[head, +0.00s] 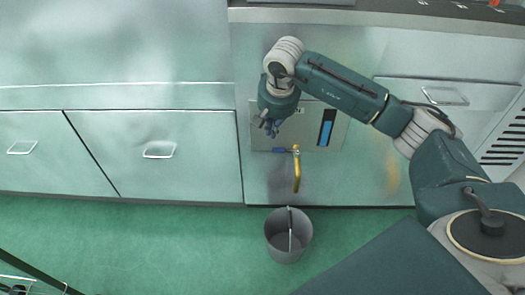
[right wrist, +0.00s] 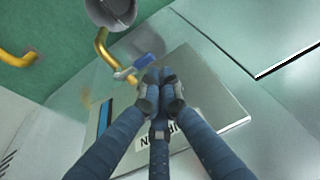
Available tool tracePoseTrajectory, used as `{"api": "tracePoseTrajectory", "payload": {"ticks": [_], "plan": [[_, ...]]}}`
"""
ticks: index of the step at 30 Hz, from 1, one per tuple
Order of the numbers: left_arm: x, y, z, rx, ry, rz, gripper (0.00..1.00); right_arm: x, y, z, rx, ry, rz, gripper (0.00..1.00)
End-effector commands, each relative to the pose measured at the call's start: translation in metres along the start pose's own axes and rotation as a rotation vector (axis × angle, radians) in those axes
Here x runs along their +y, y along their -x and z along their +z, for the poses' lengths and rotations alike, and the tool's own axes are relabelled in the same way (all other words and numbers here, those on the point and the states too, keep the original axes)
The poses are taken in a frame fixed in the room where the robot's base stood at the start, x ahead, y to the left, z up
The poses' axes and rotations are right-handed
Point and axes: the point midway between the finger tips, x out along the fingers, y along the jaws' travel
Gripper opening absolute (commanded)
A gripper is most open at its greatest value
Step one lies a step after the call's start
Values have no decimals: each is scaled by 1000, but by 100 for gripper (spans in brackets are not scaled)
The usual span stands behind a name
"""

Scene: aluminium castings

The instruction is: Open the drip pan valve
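The drip pan valve has a small blue lever (head: 279,150) beside a yellow spout pipe (head: 297,172), below a metal panel (head: 264,135) on the cabinet front. In the right wrist view the blue lever (right wrist: 145,60) shows just beyond my fingertips, with the yellow pipe (right wrist: 101,45) bending away behind it. My right gripper (head: 272,130) is in front of the panel, up and left of the lever. Its fingers (right wrist: 160,78) are drawn together at the tips, with nothing seen between them. I cannot tell whether they touch the lever. My left gripper is not in view.
A grey bucket (head: 273,247) stands on the green floor below the spout. The panel has a blue gauge strip (head: 326,127). Drawers with handles (head: 159,150) flank the panel at left. The floor (head: 180,245) left of the bucket is clear.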

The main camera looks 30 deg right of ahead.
Motion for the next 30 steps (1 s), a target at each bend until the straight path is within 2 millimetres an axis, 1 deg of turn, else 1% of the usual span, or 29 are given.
{"api": "tracePoseTrajectory", "payload": {"ticks": [1, 2, 5, 13, 17, 20, 27, 30], "plan": [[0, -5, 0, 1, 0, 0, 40, 9, 1, -8, 37, 30, 30, 0], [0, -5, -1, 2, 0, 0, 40, 14, 4, -11, 50, 43, 45, 0], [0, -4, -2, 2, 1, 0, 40, 21, 9, -17, 75, 68, 73, 0], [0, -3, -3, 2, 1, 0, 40, 21, 10, -18, 76, 70, 75, 0], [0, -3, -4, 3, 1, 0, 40, 22, 5, -18, 75, 68, 75, 0], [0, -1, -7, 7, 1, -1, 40, 22, -8, -18, 73, 68, 75, 0], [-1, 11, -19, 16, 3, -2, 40, 26, -52, -20, 71, 67, 75, 0], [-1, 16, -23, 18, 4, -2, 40, 26, -68, -21, 71, 67, 74, 0]]}}
